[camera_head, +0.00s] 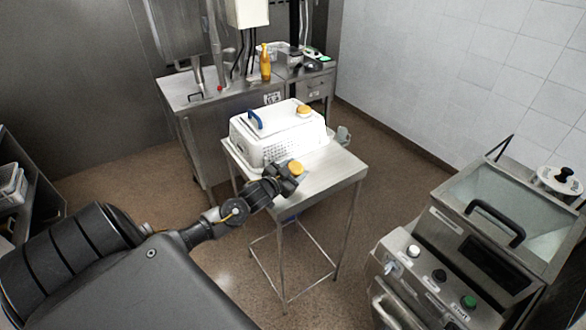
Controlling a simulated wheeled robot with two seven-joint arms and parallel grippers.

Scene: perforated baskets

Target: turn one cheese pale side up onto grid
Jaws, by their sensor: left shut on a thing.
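My left gripper (290,174) reaches over the near edge of the steel table and is shut on a cheese (296,167), whose orange side shows towards the camera. Its pale side is hidden. A second cheese (304,110) lies on top of the white perforated basket (262,153), near its right end, with a tan-orange face up. The basket stands on the table just beyond my gripper. A separate grid cannot be made out. My right gripper is out of view.
The steel table (335,168) has bare room to the right of my gripper. Behind stands a steel counter with an orange bottle (265,63). A machine with a glass lid (512,205) stands at right.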

